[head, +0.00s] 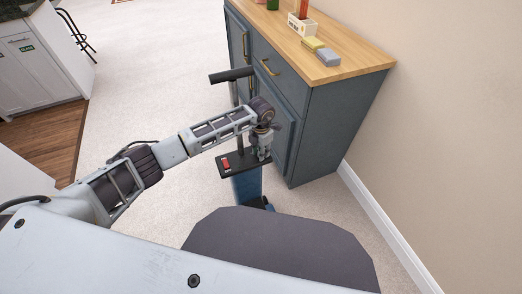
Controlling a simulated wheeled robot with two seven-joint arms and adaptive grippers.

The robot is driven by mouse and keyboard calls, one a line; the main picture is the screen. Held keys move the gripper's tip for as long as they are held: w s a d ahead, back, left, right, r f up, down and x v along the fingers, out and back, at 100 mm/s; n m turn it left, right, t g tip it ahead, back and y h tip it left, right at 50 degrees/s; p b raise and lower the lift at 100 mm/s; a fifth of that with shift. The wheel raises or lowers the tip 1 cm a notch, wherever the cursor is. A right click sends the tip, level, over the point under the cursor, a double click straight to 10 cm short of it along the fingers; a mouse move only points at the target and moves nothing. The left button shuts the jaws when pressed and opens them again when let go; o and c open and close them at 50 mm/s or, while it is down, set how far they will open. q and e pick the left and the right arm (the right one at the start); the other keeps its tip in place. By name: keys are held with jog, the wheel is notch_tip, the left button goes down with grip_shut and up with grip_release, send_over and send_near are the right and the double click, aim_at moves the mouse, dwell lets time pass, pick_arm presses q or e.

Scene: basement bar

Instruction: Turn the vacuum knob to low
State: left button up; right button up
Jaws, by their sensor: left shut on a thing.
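The vacuum (247,184) is an upright blue machine with a black top plate, standing on the carpet beside the cabinet. A red switch (226,163) with small white marks sits on the left part of the plate. A black T-shaped handle (231,75) rises behind the plate. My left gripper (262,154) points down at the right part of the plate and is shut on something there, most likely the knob. The knob itself is hidden by the fingers, so its setting cannot be read. My right gripper is out of view.
A blue-grey cabinet (318,130) with a wooden top stands just behind and right of the vacuum. Sponges (327,57) and a small white box (301,26) are on it. A wall is at the right. Open carpet (140,60) lies to the left.

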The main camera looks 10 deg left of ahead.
pick_arm(q)
jog(key=n+p, duration=0.1)
jog(key=n, duration=0.2)
jog(key=shift+r+n, duration=0.1)
jog(key=shift+n, duration=0.2)
jog(key=shift+c, duration=0.2)
jog(key=shift+n+p, duration=1)
jog(key=shift+n, duration=1.1)
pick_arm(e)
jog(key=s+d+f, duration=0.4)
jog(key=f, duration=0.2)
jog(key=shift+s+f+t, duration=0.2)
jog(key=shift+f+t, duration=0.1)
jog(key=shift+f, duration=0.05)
pick_arm(q)
jog(key=o, duration=1.1)
jog(key=shift+c, duration=0.2)
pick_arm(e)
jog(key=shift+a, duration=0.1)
pick_arm(q)
jog(key=shift+r, duration=3.7)
jog(key=shift+s+f, duration=0.1)
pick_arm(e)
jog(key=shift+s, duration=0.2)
